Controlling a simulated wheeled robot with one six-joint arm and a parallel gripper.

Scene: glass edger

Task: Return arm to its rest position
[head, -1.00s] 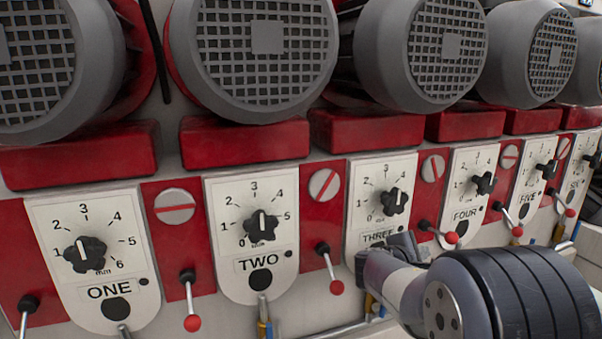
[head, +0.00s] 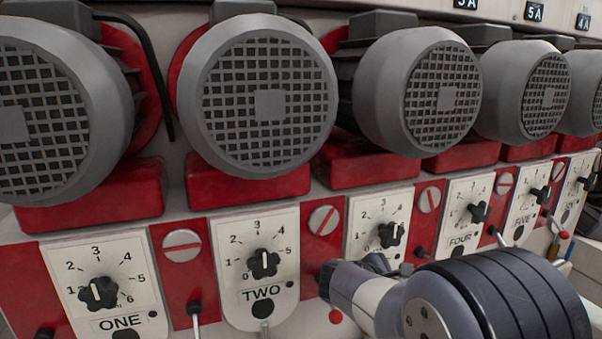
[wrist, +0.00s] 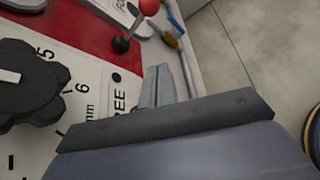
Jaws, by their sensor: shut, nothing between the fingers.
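My gripper (wrist: 158,86) shows in the wrist view with its two fingers together and nothing between them. It is beside the panel labelled THREE, close to the black dial knob (wrist: 28,80) but apart from it. In the head view my arm and gripper (head: 340,283) are at the lower right, in front of panel THREE (head: 362,218). They hide its lower part and its label. The knob of panel THREE (head: 391,235) shows above my gripper.
Panels ONE (head: 100,275) and TWO (head: 257,240) stand to the left, with levers between panels. Panels FOUR (head: 470,205) and FIVE recede to the right. Large grey motors (head: 262,95) line the top. A red-ball lever (wrist: 148,7) is near my gripper; open floor (wrist: 240,50) lies to the right.

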